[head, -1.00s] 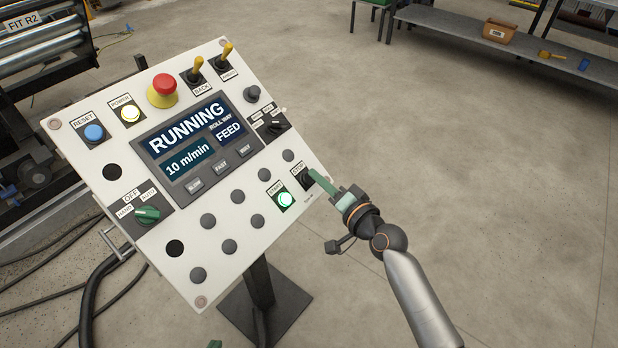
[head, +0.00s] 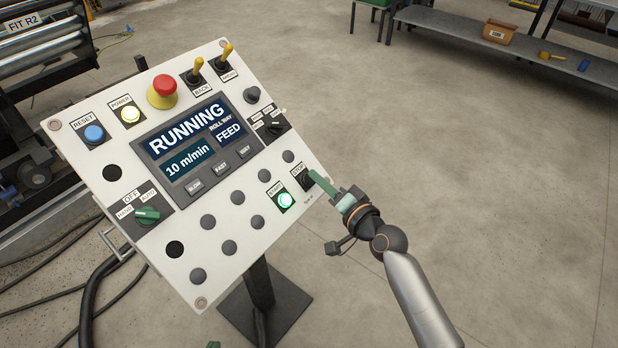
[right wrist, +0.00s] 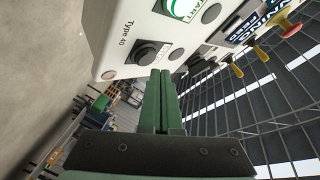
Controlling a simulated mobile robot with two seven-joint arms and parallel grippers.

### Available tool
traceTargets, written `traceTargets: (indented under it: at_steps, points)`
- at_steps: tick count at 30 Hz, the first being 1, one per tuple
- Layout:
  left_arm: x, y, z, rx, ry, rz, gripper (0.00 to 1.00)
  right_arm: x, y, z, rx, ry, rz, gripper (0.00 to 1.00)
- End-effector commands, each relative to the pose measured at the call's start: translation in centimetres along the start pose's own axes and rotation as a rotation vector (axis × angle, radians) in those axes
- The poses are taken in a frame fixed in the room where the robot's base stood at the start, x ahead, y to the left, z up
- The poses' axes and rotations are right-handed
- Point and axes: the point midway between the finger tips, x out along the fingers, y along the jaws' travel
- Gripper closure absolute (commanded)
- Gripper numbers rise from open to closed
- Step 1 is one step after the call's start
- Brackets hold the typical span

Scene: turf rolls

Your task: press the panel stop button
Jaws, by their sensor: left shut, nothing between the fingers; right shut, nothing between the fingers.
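The white control panel (head: 215,262) fills the left half of the head view. Its screen (head: 187,140) reads RUNNING, FEED and 10 m/min. The black stop button (head: 306,180) sits at the panel's right edge, partly hidden by my right fingers; it shows as a dark round cap in the right wrist view (right wrist: 147,54). The green start button (head: 286,200) beside it is lit. My right gripper (head: 314,174) is shut and empty, its green fingertips at the stop button. I cannot tell whether they touch it. Only a green tip of my left gripper (head: 213,345) shows at the bottom edge.
A red emergency button (head: 164,86), toggle levers, a blue reset button (head: 94,133) and a green selector (head: 147,215) share the panel. Roller machinery (head: 45,45) stands at left. A bench (head: 470,35) is at the back right. The floor right of the panel is clear.

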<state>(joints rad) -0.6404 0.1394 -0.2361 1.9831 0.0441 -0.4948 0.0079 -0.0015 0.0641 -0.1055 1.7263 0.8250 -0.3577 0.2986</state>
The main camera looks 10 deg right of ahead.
Motion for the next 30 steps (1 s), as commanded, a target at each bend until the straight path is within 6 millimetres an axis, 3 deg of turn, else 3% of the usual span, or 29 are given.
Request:
traceTargets:
  at_steps: [30]
  points:
    - [0.31, 0.02, 0.45, 0.0, -0.003, 0.001, 1.0, 0.61, 0.48, 0.46, -0.001, 0.0, 0.0, 1.0]
